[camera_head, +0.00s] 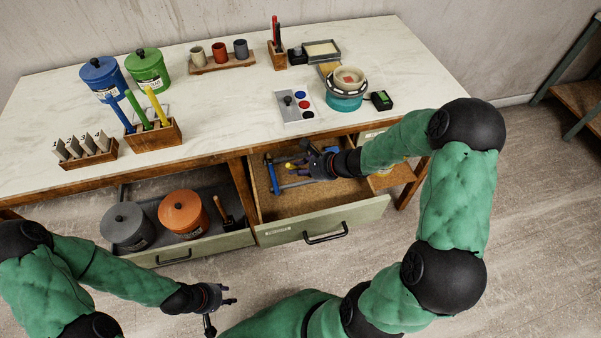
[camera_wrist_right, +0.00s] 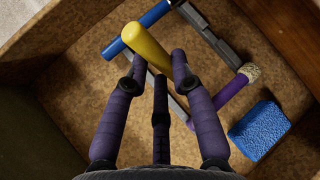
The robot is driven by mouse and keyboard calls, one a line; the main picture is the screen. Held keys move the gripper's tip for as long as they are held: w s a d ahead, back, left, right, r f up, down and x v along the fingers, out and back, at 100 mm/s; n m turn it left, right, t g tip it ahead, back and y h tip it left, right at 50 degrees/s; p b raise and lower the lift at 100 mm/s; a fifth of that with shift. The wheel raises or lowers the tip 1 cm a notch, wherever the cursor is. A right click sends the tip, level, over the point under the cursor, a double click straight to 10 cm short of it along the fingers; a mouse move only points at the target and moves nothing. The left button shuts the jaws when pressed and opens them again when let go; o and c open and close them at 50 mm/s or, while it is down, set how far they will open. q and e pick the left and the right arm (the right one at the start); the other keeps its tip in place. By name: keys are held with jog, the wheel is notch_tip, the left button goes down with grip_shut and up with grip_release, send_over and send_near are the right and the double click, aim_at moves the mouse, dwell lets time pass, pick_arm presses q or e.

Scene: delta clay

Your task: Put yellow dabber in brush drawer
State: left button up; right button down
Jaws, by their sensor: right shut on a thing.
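The yellow dabber (camera_wrist_right: 147,47) is held between the fingertips of my right gripper (camera_wrist_right: 160,72), which is shut on it. Its yellow end also shows in the head view (camera_head: 289,166). The gripper points down inside the open drawer (camera_head: 365,214), over its brown floor. In the wrist view the dabber lies tilted across a blue-ended tool; I cannot tell whether it touches it. Part of the dabber is hidden by the fingers. My left gripper (camera_head: 220,311) is open and empty, in front of the left drawer.
In the drawer lie a blue-ended tool (camera_wrist_right: 116,48), a purple-handled tool (camera_wrist_right: 232,91) and a blue sponge (camera_wrist_right: 258,130). The left drawer (camera_head: 208,245) is also open, with grey (camera_head: 128,228) and orange (camera_head: 183,213) pots. A wooden rack (camera_head: 155,138) with coloured sticks stands on the table.

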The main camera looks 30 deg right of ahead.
jog(key=shift+f, duration=0.25)
jog(key=shift+f, duration=0.15)
jog(key=c, duration=1)
grip_release()
jog(key=shift+c, duration=0.2)
jog(key=shift+r, duration=0.25)
jog(key=p+v, duration=0.4)
jog(key=v, duration=0.8)
jog(key=shift+p, duration=0.4)
